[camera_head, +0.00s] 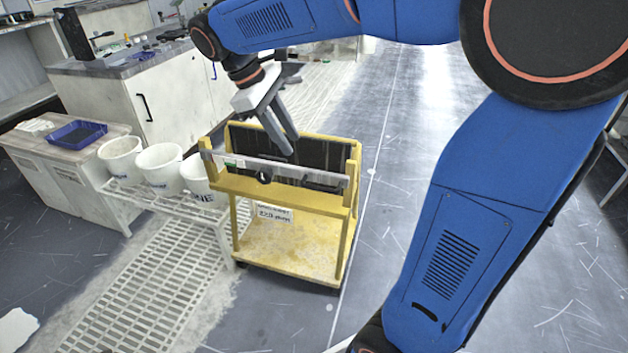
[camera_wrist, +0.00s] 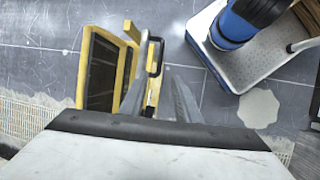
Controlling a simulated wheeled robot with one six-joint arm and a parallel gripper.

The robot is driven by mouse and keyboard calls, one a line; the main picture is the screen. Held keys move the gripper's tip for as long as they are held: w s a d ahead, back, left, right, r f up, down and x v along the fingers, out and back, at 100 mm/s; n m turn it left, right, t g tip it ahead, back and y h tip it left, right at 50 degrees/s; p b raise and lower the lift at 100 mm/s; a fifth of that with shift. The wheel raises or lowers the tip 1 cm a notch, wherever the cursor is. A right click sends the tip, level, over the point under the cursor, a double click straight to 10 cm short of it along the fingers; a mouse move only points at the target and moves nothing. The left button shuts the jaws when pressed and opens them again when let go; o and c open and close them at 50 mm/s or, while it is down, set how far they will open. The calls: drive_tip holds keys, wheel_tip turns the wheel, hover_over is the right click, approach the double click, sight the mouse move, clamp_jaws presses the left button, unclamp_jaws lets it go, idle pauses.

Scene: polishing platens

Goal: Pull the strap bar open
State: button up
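The strap bar (camera_head: 300,174) is a light grey bar across the front of a yellow cart (camera_head: 290,250). In the wrist view a black handle (camera_wrist: 155,56) stands out from the bar side of the cart. My gripper (camera_head: 288,138) is above the cart's slot, behind the bar in the head picture. In the wrist view the gripper (camera_wrist: 160,82) points toward the handle; contact cannot be told.
Dark panels (camera_head: 325,154) stand in the cart's upper slot. A white rack (camera_head: 160,202) with several white buckets (camera_head: 158,166) stands close to the cart's left. A blue tray (camera_head: 76,134) sits on a cabinet further left. The floor (camera_head: 400,200) right of the cart is clear.

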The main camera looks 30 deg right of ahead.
sight(318, 187)
drive_tip(key=x, duration=1.5)
drive_tip(key=shift+c, duration=0.6)
clamp_jaws()
